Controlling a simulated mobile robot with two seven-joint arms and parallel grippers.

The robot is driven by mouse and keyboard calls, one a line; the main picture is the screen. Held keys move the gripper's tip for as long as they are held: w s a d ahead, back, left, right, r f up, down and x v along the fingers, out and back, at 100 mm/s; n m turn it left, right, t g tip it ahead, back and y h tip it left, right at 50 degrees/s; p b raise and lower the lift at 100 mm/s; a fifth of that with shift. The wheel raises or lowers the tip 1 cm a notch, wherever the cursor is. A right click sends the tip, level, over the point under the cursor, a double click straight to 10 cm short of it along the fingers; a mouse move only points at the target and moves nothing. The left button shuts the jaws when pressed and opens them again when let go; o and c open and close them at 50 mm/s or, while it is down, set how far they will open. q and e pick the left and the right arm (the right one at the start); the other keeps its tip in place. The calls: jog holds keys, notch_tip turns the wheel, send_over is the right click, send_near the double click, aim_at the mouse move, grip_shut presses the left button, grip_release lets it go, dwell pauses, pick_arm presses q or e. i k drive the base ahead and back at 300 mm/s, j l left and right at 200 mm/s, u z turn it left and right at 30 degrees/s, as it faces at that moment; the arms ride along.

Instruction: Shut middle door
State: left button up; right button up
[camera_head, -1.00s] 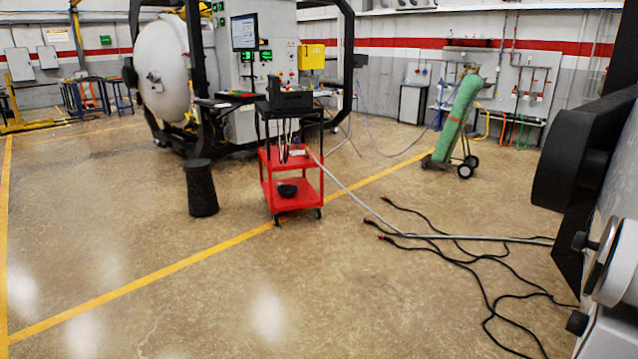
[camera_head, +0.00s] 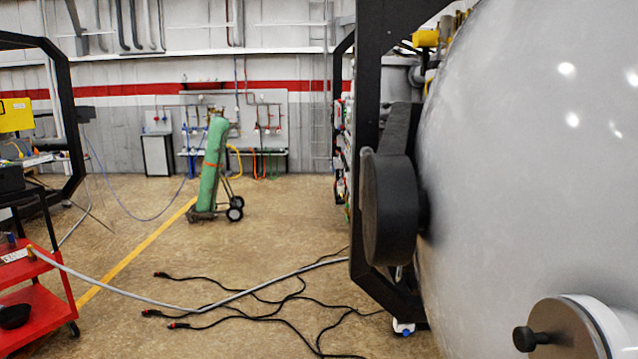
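A large pale grey domed furnace door (camera_head: 530,170) fills the right side of the head view, very close to me. A thick black hinge or boss (camera_head: 390,210) sits at its left edge, against a black frame (camera_head: 367,100). A round fitting with a black knob (camera_head: 560,335) sticks out at the lower right. The door's right side is out of view, and I cannot tell how far it stands open. Neither of my grippers shows.
Black cables (camera_head: 270,305) and a grey hose (camera_head: 130,297) lie on the floor ahead. A red cart (camera_head: 35,315) stands at the lower left. A green gas cylinder (camera_head: 211,165) on a wheeled trolley stands farther back. The floor between cart and cylinder is mostly clear.

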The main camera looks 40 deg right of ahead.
aim_at(513, 185)
jog(key=i+z, duration=0.4)
jog(key=i+j+z, duration=0.1)
jog(key=z, duration=0.25)
jog(key=i+j+z, duration=0.15)
jog(key=i+z, duration=0.25)
jog(key=i+j+z, duration=0.15)
jog(key=i+z, duration=0.25)
jog(key=i+j+z, duration=0.15)
jog(key=z, duration=0.25)
jog(key=i+j+z, duration=0.15)
jog(key=j+z, duration=0.25)
jog(key=l+z, duration=0.15)
jog(key=z, duration=0.7)
